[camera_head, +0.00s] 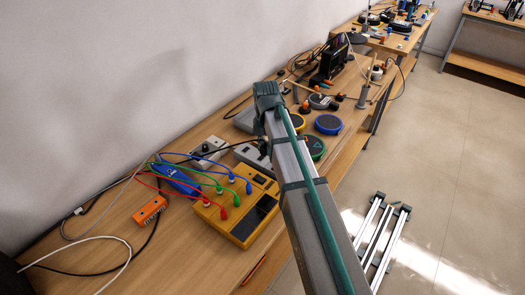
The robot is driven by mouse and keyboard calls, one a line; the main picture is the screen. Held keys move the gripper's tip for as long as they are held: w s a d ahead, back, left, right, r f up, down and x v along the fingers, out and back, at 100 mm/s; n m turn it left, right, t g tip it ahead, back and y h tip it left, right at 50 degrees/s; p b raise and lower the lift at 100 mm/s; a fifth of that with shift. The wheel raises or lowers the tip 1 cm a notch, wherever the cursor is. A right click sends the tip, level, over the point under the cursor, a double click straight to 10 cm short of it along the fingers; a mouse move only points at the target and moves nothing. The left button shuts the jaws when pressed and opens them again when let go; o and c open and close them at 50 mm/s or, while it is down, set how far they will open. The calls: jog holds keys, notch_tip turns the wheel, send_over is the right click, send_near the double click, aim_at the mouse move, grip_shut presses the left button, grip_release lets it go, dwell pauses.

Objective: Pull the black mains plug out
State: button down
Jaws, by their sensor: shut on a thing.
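My arm reaches in from the bottom right, and its far joint stands above the bench. Only a small dark part of my gripper (263,144) shows at the arm's left edge, low over a grey socket box (247,155) with dark openings. My gripper is shut on the black mains plug there. The plug itself is too small and too much covered by my arm to make out, so I cannot tell how it sits in the box.
A yellow meter (238,208) with red, green and blue leads stands left of my arm. A grey box (208,148), a blue device (174,178) and an orange block (150,210) lie nearby. Coloured round pads (328,124) lie right of my arm. Loose cables cross the bench's left end.

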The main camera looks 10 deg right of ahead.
jog(key=s+r+p, duration=0.2)
jog(key=s+r, duration=0.4)
jog(key=r, duration=0.1)
jog(key=shift+s+d, duration=0.25)
jog(key=shift+s, duration=0.15)
dwell(0.6)
notch_tip(320, 180, up, 3)
jog(key=p, duration=0.3)
dwell(0.4)
dwell(0.3)
